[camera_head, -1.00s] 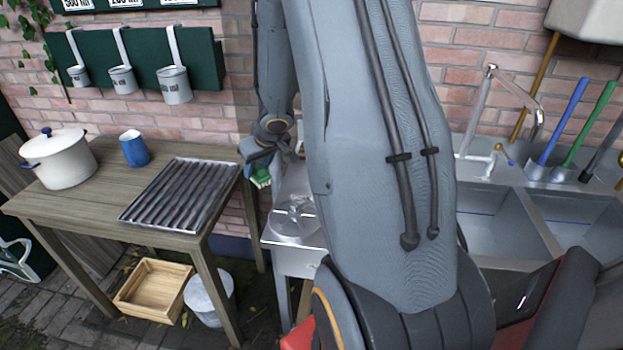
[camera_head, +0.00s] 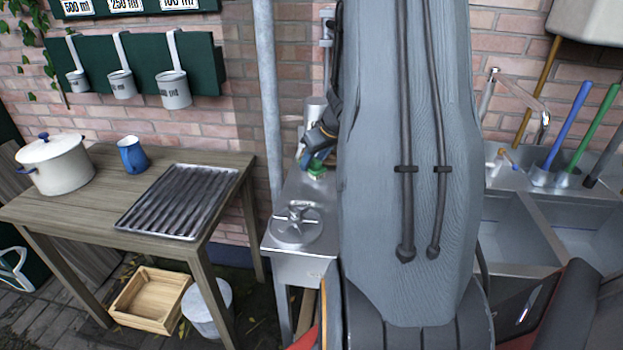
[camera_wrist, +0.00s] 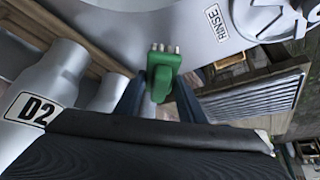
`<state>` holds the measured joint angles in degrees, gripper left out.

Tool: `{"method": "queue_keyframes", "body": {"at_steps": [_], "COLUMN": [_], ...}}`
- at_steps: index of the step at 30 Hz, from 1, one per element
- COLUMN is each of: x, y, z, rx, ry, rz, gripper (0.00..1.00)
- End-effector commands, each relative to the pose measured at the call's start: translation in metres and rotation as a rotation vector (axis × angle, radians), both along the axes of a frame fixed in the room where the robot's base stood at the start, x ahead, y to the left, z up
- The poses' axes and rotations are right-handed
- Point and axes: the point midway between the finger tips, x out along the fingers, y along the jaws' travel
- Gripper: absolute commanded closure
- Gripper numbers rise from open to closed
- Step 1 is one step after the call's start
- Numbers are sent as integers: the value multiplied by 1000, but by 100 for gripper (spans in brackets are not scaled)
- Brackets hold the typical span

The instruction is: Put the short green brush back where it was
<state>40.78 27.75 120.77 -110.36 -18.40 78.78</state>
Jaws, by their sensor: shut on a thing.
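The short green brush (camera_wrist: 163,68) is between the two dark blue fingers of my gripper (camera_wrist: 160,92) in the wrist view. My gripper is shut on it. A row of pale bristle tufts shows at the brush's far end. In the head view only a small green part of the brush (camera_head: 317,171) shows below my gripper (camera_head: 314,158), over the back of the narrow metal stand. My arm hides much of the area to the right. I cannot tell whether the brush touches anything.
Metal cylinders, one labelled D2 (camera_wrist: 33,110), stand close at left in the wrist view. A RINSE label (camera_wrist: 217,22) is on a grey surface ahead. A handwheel (camera_head: 297,226) sits on the stand's front. A wooden table with a ribbed tray (camera_head: 180,202) is left; sinks (camera_head: 575,235) are right.

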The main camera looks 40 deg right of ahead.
Motion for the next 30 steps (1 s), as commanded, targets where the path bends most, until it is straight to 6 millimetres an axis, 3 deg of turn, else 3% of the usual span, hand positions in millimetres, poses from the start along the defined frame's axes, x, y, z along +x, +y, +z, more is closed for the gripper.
{"method": "queue_keyframes", "body": {"at_steps": [10, 24, 25, 28, 30], "x": [0, 0, 0, 0, 0], "y": [0, 0, 0, 0, 0], "z": [-39, -44, -45, -44, -44], "rx": [0, -1, -1, -1, -1], "ry": [2, 1, 1, 0, 0], "rz": [-2, 0, 0, 0, 0], "gripper": [86, 86, 63, 46, 46]}}
